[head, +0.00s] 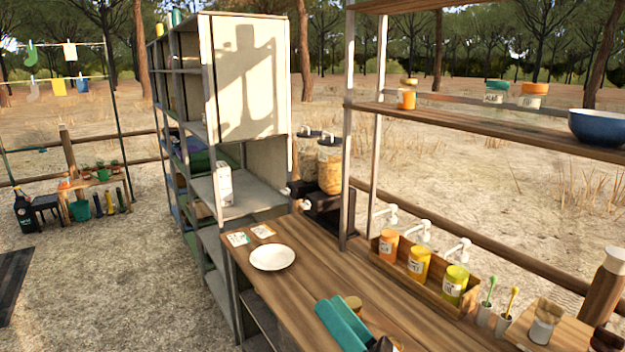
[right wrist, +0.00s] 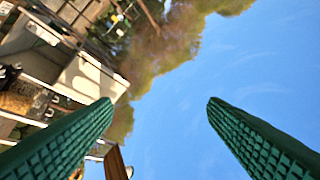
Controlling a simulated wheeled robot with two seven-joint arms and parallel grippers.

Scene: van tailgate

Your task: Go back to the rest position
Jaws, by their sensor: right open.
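My right gripper (head: 337,314) shows at the bottom centre of the head view, in front of the wooden counter (head: 310,262). Its teal fingers point up and to the left. In the right wrist view the two green ribbed fingers (right wrist: 160,108) stand wide apart with only sky and trees between them, so the gripper is open and empty. My left gripper is in neither view.
A white plate (head: 272,257) lies on the counter's left part. A crate (head: 437,288) of jars stands at the back right, beside cups with brushes (head: 485,314). A tall shelf unit (head: 246,80) stands left; an upper shelf (head: 480,125) holds a blue bowl (head: 598,128).

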